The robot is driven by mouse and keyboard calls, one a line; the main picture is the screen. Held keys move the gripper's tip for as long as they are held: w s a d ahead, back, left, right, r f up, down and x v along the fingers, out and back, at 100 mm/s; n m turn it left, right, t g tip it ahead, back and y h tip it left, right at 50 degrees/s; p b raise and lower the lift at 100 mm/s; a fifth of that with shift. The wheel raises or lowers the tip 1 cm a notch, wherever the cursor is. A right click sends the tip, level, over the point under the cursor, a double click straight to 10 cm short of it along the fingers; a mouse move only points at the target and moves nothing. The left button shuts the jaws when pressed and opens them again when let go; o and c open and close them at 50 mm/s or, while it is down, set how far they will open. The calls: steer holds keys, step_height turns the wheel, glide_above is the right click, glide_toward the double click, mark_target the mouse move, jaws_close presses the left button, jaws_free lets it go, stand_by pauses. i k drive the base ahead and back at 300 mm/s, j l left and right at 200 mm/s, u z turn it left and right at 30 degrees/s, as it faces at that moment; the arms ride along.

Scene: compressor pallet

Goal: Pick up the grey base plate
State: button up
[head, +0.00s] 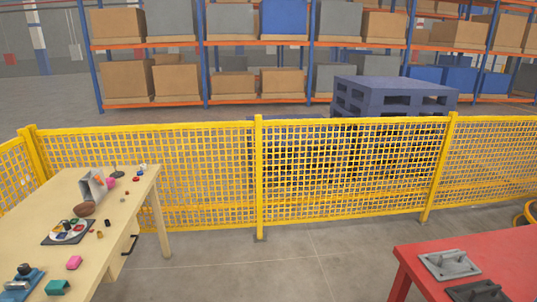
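A light grey plate (449,265) with raised parts on top lies flat on the red table (505,262) at the lower right; it looks like the grey base plate. A darker grey plate (478,291) lies just in front of it, partly cut off by the bottom edge of the picture. The two plates look close together, and I cannot tell if they touch. My gripper is not in view.
A wooden table (118,204) at the left holds several small coloured parts and a grey bracket (92,186). Bare floor (290,262) lies between the tables. A yellow mesh fence (350,170) runs behind, with blue pallets (390,97) and loaded shelves beyond.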

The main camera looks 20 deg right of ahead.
mark_target(454, 264)
steer(key=i+z, duration=0.2)
steer(key=i, duration=0.45)
steer(key=i+z, duration=0.2)
steer(key=i, duration=0.45)
steer(key=i+j+z, duration=0.2)
steer(key=i, duration=0.4)
steer(key=i+l+z, duration=0.2)
steer(key=i+z, duration=0.15)
steer(key=z, duration=0.15)
steer(key=i+z, duration=0.8)
steer(key=z, duration=0.2)
steer(key=i+j+z, duration=0.25)
steer(key=z, duration=0.25)
steer(key=i+z, duration=0.35)
steer(key=i+j+z, duration=0.15)
steer(key=i+z, duration=0.15)
steer(key=i+j+z, duration=0.15)
steer(key=i+z, duration=0.2)
